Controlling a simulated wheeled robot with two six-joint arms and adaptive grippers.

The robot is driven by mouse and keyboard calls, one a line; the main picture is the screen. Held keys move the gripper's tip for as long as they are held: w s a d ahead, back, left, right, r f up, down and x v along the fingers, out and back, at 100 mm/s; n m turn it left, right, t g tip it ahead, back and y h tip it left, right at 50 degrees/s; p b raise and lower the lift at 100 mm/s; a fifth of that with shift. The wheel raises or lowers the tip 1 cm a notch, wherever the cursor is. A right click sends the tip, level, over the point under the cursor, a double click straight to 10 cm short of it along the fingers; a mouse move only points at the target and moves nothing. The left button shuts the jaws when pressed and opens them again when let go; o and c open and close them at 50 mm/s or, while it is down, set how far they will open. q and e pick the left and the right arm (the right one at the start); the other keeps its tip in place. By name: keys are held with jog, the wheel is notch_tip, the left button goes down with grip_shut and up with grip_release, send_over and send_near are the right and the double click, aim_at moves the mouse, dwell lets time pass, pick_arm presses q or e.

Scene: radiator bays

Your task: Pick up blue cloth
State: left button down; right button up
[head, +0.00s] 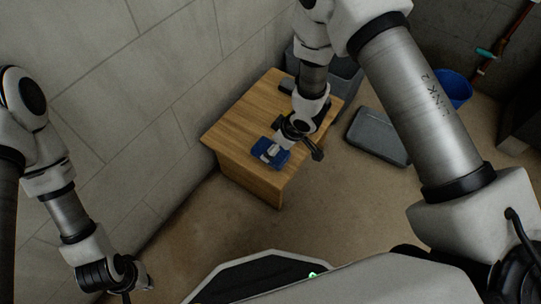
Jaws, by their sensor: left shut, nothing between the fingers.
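The blue cloth (284,158) lies on the top of a small wooden table (228,132), near its front edge. A pale grey piece covers the middle of the cloth, and I cannot tell what it is. My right gripper (291,150) is low over the table, right at the cloth. Whether it touches the cloth, and whether its jaws are open or shut, is unclear. My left gripper (138,285) is at the lower left, shut and empty, well away from the cloth.
A grey block wall (130,70) runs along the left of the table. A dark grey case (378,136) lies on the floor to the right. A blue bucket (456,88) and a grey bin (345,75) stand farther back. The floor before the table is clear.

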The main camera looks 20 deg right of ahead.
jog(key=b+x, duration=0.2)
jog(key=x, duration=0.2)
jog(key=shift+f, duration=0.35)
jog(key=shift+r, duration=0.1)
jog(key=c, duration=1.4)
jog(key=shift+o, duration=0.2)
jog(key=shift+r, duration=0.1)
notch_tip(320, 180, up, 18)
jog(key=p, duration=1)
jog(key=shift+p, duration=0.35)
